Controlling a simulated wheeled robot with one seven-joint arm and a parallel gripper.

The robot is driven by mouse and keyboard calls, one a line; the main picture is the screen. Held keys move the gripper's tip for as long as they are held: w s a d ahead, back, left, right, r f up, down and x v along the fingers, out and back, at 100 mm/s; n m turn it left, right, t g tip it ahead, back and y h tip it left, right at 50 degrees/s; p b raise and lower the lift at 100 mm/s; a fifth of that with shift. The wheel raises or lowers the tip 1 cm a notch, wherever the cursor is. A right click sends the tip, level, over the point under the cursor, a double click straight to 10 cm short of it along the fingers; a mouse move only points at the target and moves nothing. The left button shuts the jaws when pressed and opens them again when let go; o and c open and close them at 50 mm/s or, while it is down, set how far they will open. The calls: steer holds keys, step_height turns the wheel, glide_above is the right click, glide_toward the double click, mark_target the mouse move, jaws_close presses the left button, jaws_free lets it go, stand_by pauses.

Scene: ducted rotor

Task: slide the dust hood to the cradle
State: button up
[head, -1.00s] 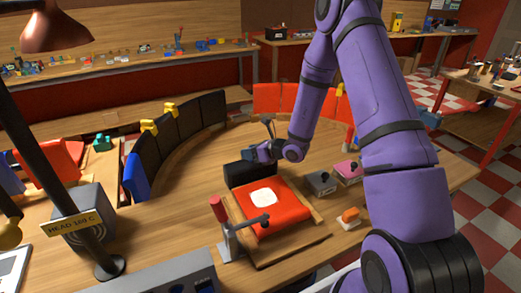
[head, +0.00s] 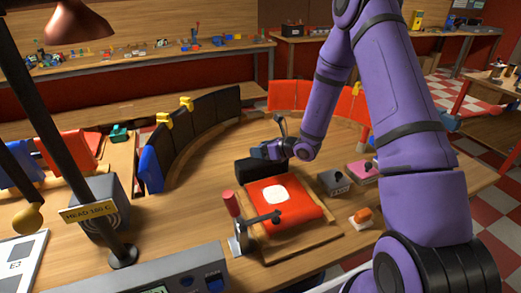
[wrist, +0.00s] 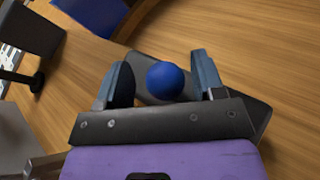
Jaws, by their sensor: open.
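My gripper (wrist: 160,72) is open in the wrist view, with one finger on each side of a round blue knob (wrist: 165,80). The fingers look apart from the knob. Under the knob is a dark flat piece (wrist: 252,108), partly hidden by my gripper; I cannot tell for sure that it is the dust hood. In the head view my gripper (head: 268,150) is just above a black block (head: 248,174), at the back of a wooden-framed stand (head: 317,244) bearing a red pad (head: 298,212) with a white patch. I cannot tell which part is the cradle.
Curved black panels (head: 192,128) with yellow clips stand at left, red panels (head: 285,96) behind. A red-handled clamp (head: 231,204) stands at the stand's left front. A grey box (head: 333,182), a pink box (head: 361,171) and an orange-topped switch (head: 361,217) lie right. Bare wood lies between.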

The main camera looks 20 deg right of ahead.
steer(key=v, duration=1)
steer(key=shift+s, duration=0.2)
steer(key=shift+d+r, duration=0.1)
steer(key=s+a+r+n+g+y, duration=0.1)
steer(key=s+a+r+n+g, duration=0.3)
steer(key=s+a+r+n, duration=0.4)
steer(key=s+a+r+n+g, duration=0.3)
steer(key=s+r+n+g, duration=0.15)
steer(key=r+n, duration=0.55)
steer(key=s+d+r+n+t+h, duration=0.1)
steer(key=s+d+r+n+h, duration=0.2)
steer(key=s+r+n, duration=0.3)
steer(key=s+d+r+n+t+h, duration=0.2)
steer(key=s+r+n+h, duration=0.4)
steer(key=s, duration=0.6)
steer(key=shift+d+n, duration=0.4)
steer(key=shift+d, duration=0.2)
steer(key=shift+s, duration=0.15)
stand_by(1.3)
